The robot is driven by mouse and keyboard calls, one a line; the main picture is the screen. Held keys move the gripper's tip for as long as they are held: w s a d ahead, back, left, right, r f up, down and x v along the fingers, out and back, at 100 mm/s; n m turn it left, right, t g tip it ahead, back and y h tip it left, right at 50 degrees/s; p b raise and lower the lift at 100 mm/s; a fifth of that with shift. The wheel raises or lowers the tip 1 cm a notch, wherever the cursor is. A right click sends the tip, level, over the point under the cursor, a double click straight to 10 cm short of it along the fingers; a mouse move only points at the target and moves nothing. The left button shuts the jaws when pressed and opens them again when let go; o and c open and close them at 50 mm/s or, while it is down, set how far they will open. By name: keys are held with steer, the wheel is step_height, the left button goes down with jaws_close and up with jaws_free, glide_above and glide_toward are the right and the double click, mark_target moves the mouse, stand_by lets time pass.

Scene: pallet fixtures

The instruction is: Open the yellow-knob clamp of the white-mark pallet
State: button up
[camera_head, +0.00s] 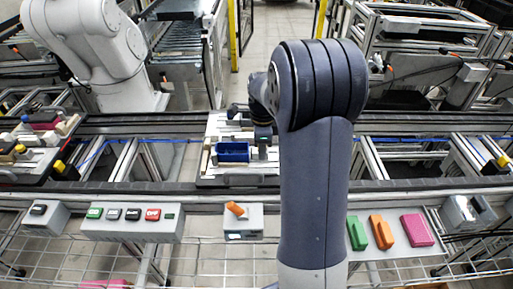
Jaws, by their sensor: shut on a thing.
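A pale pallet (210,180) sits on the rail in the middle, with a blue open box (232,151) on it. I cannot make out a white mark on it. My gripper (263,139) is a small dark shape, partly hidden by my arm, low over the right part of this pallet beside the blue box. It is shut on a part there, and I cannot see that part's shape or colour. No yellow knob shows on the middle pallet.
A grey button box (130,223) and a small box with an orange switch (236,210) stand in front of the rail. Green, orange and pink blocks (418,230) lie on a shelf at the right. A white robot arm (95,45) stands at the back left.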

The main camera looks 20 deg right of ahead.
steer(key=shift+s+d, duration=0.25)
steer(key=shift+d, duration=0.25)
steer(key=shift+s+d, duration=0.2)
steer(key=shift+d, duration=0.3)
steer(key=o, duration=0.8)
steer(key=shift+c, duration=0.2)
steer(key=shift+r, duration=0.15)
step_height(320, 180, up, 8)
steer(key=p, duration=0.6)
steer(key=shift+p, duration=0.3)
